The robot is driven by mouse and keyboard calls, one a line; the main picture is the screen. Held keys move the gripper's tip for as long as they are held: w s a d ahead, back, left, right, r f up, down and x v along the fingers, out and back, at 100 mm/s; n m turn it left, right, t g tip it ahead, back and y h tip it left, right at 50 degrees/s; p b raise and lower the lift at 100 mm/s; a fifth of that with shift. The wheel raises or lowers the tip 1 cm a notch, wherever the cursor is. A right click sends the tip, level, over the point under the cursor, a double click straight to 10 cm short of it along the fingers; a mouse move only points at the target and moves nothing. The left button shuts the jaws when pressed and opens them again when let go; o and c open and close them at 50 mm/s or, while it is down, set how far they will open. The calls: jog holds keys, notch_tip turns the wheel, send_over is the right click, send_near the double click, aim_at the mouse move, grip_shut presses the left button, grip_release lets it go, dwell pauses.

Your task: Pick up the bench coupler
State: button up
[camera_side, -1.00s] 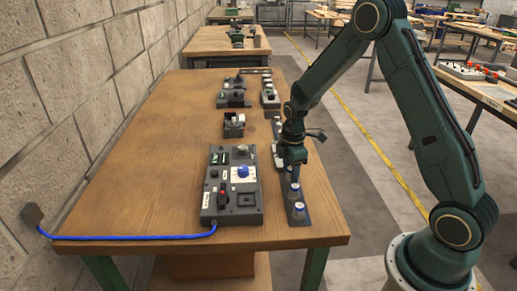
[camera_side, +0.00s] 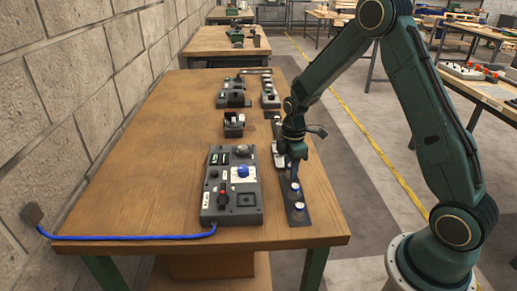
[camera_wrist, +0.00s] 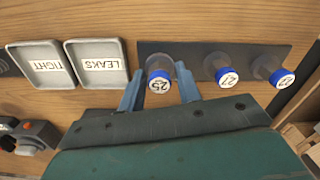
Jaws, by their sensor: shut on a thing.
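Three couplers with blue-rimmed, numbered caps stand in a row on a dark strip (camera_wrist: 200,55) in the wrist view. My gripper (camera_wrist: 160,88) has one blue finger on each side of the left coupler (camera_wrist: 159,77), whose cap reads 25, and is shut on it. This coupler is in line with the other two; I cannot tell whether its base is clear of the strip. The middle coupler (camera_wrist: 227,76) and right coupler (camera_wrist: 281,77) stand free. In the side view, my gripper (camera_side: 291,165) is low over the strip (camera_side: 299,218) and hides the held coupler.
Two grey trays marked TIGHT (camera_wrist: 42,64) and LEAKS (camera_wrist: 98,63) lie left of the held coupler. A control box (camera_side: 231,190) with knobs and a blue cable (camera_side: 130,237) is left of the strip. The table's left half (camera_side: 150,150) is mostly clear.

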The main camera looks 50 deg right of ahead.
notch_tip(320, 180, up, 19)
dwell(0.5)
jog(key=shift+f, duration=0.1)
dwell(0.4)
jog(key=a+f+n, duration=0.3)
jog(key=a+f, duration=0.1)
jog(key=a, duration=0.5)
jog(key=w+a+f+n, duration=0.1)
jog(key=a+f+n, duration=0.2)
jog(key=a, duration=0.6)
jog(key=shift+a+f, duration=0.25)
jog(key=shift+f, duration=0.45)
jog(key=shift+f, duration=0.15)
jog(key=shift+f, duration=2.9)
jog(key=shift+f, duration=0.6)
